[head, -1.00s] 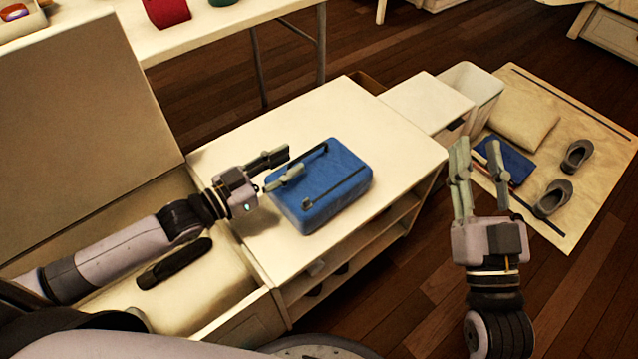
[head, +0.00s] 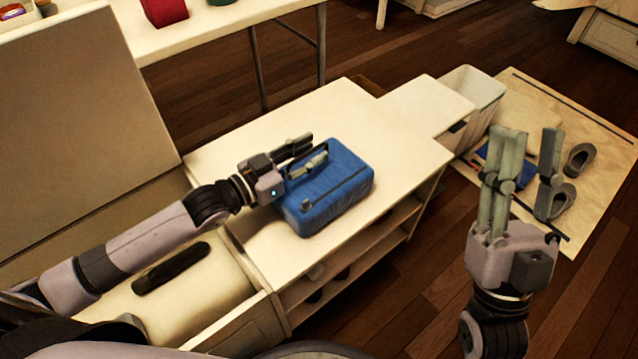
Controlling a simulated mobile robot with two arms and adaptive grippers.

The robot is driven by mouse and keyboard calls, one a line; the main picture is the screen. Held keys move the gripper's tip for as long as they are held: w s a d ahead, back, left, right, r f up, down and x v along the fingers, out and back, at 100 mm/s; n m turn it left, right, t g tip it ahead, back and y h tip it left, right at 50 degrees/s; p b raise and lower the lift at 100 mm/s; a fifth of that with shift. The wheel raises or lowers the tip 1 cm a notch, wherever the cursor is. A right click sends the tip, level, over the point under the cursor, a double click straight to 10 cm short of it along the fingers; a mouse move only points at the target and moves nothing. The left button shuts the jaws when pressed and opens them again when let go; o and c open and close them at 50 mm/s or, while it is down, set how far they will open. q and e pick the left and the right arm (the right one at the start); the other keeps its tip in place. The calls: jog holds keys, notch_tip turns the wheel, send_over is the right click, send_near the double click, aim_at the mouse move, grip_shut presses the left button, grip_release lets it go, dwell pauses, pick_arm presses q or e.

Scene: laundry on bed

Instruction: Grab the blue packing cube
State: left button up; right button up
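The blue packing cube (head: 335,195) lies flat on the white cabinet top, with a dark zip line and a dark handle strip on its upper face. My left gripper (head: 308,152) comes in from the left, its fingers over the cube's upper left part by the handle strip. The two fingers are apart, with a narrow gap between them. I cannot tell whether they touch the cube. My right gripper (head: 528,160) is raised to the right, off the cabinet, with its fingers spread and nothing between them.
The white cabinet (head: 240,150) has bare room around the cube and open shelves below. An open case (head: 85,120) with a dark handle is at the left. A white bin (head: 470,95) and a mat (head: 590,190) with grey shoes (head: 580,160) lie to the right.

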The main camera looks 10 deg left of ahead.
pick_arm(q)
grip_shut()
dwell(0.3)
jog(key=shift+r, duration=0.1)
dwell(0.7)
